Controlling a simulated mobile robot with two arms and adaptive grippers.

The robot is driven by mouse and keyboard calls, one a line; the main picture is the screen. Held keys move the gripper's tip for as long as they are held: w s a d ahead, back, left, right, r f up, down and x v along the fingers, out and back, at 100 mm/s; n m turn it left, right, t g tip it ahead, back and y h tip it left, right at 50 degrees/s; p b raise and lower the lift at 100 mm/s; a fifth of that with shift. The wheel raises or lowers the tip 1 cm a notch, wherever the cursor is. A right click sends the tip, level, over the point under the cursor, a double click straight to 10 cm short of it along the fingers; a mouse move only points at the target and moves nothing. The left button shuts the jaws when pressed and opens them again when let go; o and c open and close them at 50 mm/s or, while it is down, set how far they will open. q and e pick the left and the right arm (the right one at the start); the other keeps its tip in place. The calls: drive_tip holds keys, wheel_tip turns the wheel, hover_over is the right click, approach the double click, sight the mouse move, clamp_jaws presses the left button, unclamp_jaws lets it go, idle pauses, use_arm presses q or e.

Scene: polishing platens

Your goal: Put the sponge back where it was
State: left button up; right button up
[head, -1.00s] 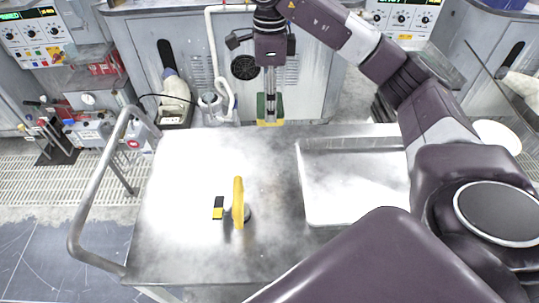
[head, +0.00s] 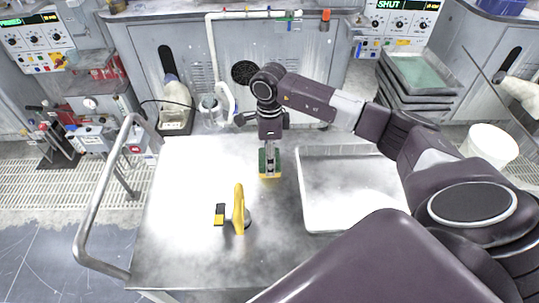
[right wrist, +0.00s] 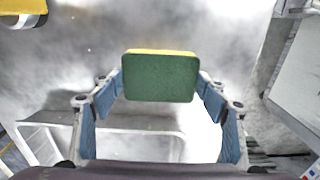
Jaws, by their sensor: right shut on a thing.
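The sponge (head: 263,163), green with a yellow layer, is in my right gripper (head: 270,158), which points down over the back part of the metal cart top (head: 180,245). In the right wrist view the sponge (right wrist: 160,78) sits between the blue-padded fingers of the right gripper (right wrist: 160,90), green face toward the camera and yellow edge beyond. A gap between sponge and cart top cannot be judged. My left gripper is not in view.
A yellow-handled tool (head: 239,208) and a small black-and-yellow block (head: 220,214) stand on the cart in front of the sponge. A shallow metal tray (head: 318,224) lies to the right. A tubular handle (head: 88,220) rises at the left edge. The cart's left part is clear.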

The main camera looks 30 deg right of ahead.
drive_tip(key=shift+f, duration=0.3)
drive_tip(key=shift+f, duration=0.1)
drive_tip(key=shift+f+b, duration=0.15)
drive_tip(key=shift+b, duration=0.15)
drive_tip(key=o, duration=1)
